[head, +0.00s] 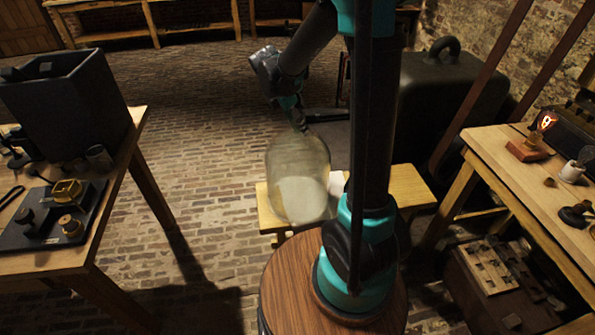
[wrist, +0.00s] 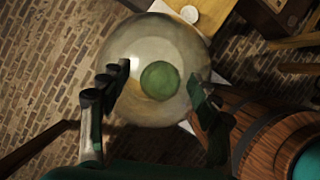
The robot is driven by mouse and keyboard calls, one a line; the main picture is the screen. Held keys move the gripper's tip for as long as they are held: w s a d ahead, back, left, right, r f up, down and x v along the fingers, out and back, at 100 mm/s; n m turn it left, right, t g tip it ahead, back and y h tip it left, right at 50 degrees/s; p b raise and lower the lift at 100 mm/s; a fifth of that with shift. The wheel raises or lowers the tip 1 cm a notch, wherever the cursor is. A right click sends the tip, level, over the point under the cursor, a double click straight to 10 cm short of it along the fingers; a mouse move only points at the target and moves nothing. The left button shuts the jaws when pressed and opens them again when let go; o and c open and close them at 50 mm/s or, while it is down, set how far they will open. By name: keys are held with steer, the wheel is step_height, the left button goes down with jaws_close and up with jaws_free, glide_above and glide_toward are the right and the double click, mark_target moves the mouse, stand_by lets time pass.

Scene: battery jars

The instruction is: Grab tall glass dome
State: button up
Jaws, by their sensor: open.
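The tall glass dome (head: 298,180) is clear with a rounded top and stands upright on a low wooden bench (head: 408,186) in the head view. In the wrist view the dome (wrist: 158,45) is seen from above, with a round green spot (wrist: 160,80) at its middle. My gripper (head: 297,120) points down at the top of the dome. In the wrist view its two fingers (wrist: 156,97) are spread apart, one on each side of the green spot, with nothing between them held. I cannot tell whether the fingers touch the glass.
A table on the left (head: 118,180) carries a dark box (head: 68,98) and a black tray with brass pieces. A workbench on the right (head: 500,165) holds small items. A slatted wooden crate (head: 495,285) stands below it. Brick floor lies open behind the left table.

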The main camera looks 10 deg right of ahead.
steer(key=shift+d+f, duration=0.2)
steer(key=shift+f, duration=0.35)
jaws_close()
steer(key=shift+r, duration=0.1)
